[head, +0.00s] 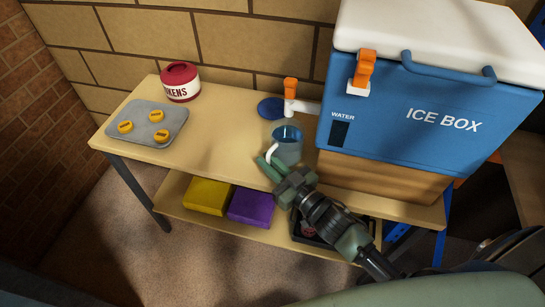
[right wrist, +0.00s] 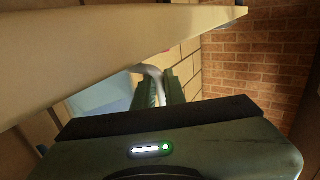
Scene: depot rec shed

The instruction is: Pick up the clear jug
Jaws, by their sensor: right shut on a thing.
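The clear jug (head: 289,148) is bluish and see-through, with a white handle (head: 271,152) on its left side. It is upright at the front part of the tabletop, below and in front of the white tap. I cannot tell whether its base touches the table. My right gripper (head: 268,168) reaches in from the lower right and is shut on the jug's handle. In the right wrist view the white handle (right wrist: 153,72) curves between the two green fingers (right wrist: 158,92). My left gripper is not in view.
A blue ice box (head: 400,110) with a white lid stands on a wooden block at right. Its tap has an orange lever (head: 291,88). A blue disc (head: 270,107), a red-and-white tin (head: 180,83) and a grey tray (head: 170,116) with three yellow tokens share the table (head: 225,135). Boxes sit on the lower shelf.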

